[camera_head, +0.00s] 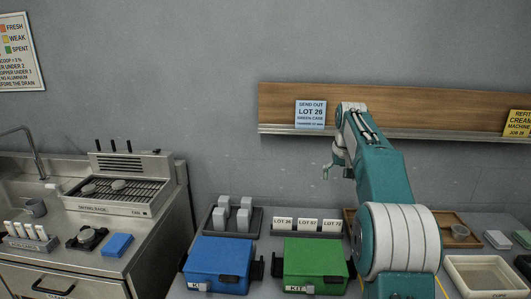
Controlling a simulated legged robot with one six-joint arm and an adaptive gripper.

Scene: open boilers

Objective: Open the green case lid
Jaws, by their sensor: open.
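The green case (314,256) sits on the table at the bottom centre, with its lid shut. A dark latch or handle shows on its front, beside a pale tag reading "KIT". My gripper (327,176) is open and empty. It hangs in the air beyond and above the green case, in front of the grey wall, well apart from the lid. My teal and white arm rises at the right of the case and hides part of the table behind it.
A blue case (221,261) stands just left of the green one. Lot cards (308,224) and a dark tray of grey blocks (233,216) stand behind. A wooden shelf (430,108) runs along the wall. A white tray (481,272) lies right of my arm.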

